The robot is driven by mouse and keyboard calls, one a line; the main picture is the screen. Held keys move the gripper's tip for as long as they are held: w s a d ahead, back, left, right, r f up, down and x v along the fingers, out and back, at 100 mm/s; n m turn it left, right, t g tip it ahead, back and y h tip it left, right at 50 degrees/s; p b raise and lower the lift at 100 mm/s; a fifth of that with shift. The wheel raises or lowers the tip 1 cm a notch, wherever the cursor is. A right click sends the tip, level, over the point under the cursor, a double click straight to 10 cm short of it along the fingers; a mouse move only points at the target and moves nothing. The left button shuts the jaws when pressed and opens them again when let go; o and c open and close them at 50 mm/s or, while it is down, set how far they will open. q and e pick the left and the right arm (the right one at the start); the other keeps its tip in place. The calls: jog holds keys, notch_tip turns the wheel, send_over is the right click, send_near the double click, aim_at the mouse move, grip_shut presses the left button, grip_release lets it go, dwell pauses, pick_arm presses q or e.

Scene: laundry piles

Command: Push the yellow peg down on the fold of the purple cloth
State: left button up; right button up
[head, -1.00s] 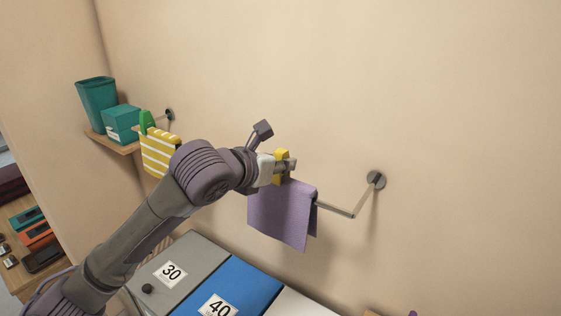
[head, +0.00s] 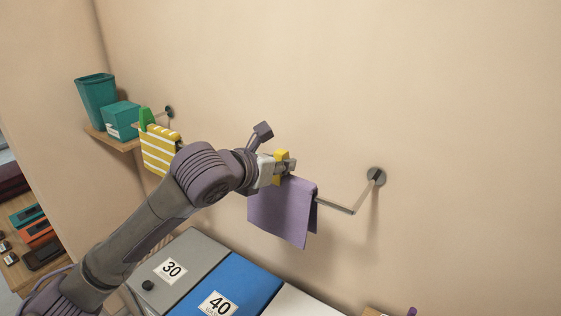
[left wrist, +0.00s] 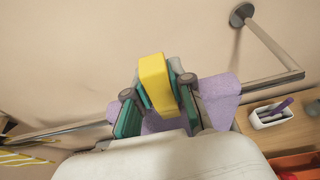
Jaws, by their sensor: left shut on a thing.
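The purple cloth (head: 281,213) hangs folded over a metal rail on the wall. It also shows in the left wrist view (left wrist: 217,97), behind the fingers. My left gripper (head: 284,168) is at the cloth's top fold, shut on the yellow peg (head: 282,155). In the left wrist view the peg (left wrist: 155,80) stands between the two green-padded fingers (left wrist: 158,100). The peg's lower end is hidden, so I cannot tell whether it touches the fold. My right gripper is not in view.
The rail (head: 335,207) joins a round wall mount (head: 376,177) at right. A yellow striped cloth (head: 160,148) with a green peg (head: 146,118) hangs at left near a teal bin (head: 96,100) and teal box (head: 121,121). Lidded bins marked 30 (head: 190,255) and 40 (head: 245,281) stand below.

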pick_arm(q)
jog(key=shift+f, duration=0.15)
jog(key=o, duration=0.9)
jog(key=shift+o, duration=0.2)
